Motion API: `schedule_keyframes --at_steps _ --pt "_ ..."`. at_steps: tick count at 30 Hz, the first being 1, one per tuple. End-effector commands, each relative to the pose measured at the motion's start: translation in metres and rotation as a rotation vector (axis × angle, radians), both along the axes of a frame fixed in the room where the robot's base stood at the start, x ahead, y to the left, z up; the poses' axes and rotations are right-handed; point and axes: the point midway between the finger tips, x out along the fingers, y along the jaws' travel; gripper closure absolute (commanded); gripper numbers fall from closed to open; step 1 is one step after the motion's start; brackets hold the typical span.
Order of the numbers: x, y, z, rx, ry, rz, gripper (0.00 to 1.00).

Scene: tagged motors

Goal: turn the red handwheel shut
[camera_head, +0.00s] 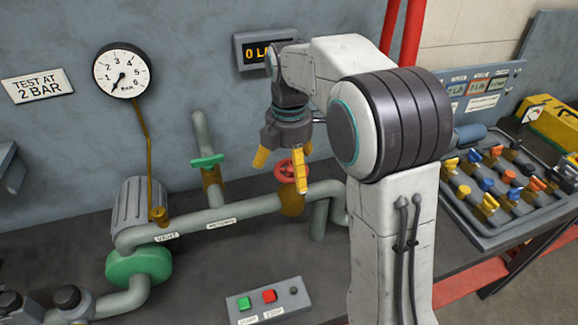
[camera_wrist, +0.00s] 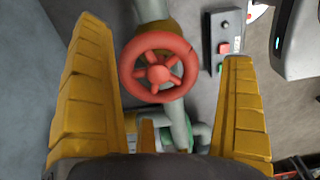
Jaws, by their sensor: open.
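The red handwheel (camera_head: 291,171) sits on a brass valve body (camera_head: 291,202) on the grey-green pipe, partly hidden behind one of my yellow fingers in the head view. In the wrist view the handwheel (camera_wrist: 158,66) faces the camera, its rim and spokes in clear sight between the fingers. My gripper (camera_head: 281,172) points down over the wheel with its yellow fingers spread. In the wrist view the open gripper (camera_wrist: 165,90) has one finger on each side of the wheel, with gaps on both sides. It holds nothing, and I see no contact with the rim.
A pressure gauge (camera_head: 122,71) hangs on the wall. A button box (camera_head: 268,302) lies in front, and a parts tray (camera_head: 510,190) is at right.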

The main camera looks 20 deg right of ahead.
Motion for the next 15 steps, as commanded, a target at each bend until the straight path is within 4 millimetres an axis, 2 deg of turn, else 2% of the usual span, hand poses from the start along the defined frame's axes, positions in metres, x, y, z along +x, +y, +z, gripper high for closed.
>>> schedule_keyframes --at_steps 2,15 --pt "0.0000 0.0000 0.0000 0.000 0.000 0.000 0.01" --pt "-0.0003 0.0001 0.0000 0.000 0.001 0.000 0.40"
